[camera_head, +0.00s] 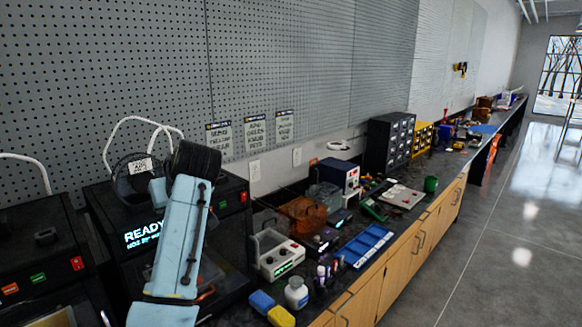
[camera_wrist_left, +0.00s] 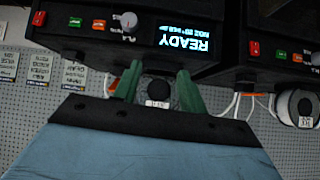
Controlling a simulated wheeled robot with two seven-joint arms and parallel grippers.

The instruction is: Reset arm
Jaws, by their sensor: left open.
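My left arm (camera_head: 180,240), light blue, rises from the bottom of the head view in front of a black 3D printer (camera_head: 232,205) whose screen reads READY. In the left wrist view, where the scene looks upside down, my left gripper (camera_wrist_left: 160,82) shows two green fingers spread apart with nothing held between them. The same printer's READY screen (camera_wrist_left: 184,38) appears beyond the fingers. I cannot tell how far the fingers are from the printer. The gripper's fingers cannot be made out in the head view. My right gripper is in neither view.
A dark counter holds a blue tray (camera_head: 366,246), a white bottle (camera_head: 296,293), blue and yellow sponges (camera_head: 281,316), a drawer cabinet (camera_head: 390,143) and many small tools. Another printer (camera_head: 38,255) stands at left. The pegboard wall (camera_head: 285,70) is behind. Open floor (camera_head: 500,240) lies at right.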

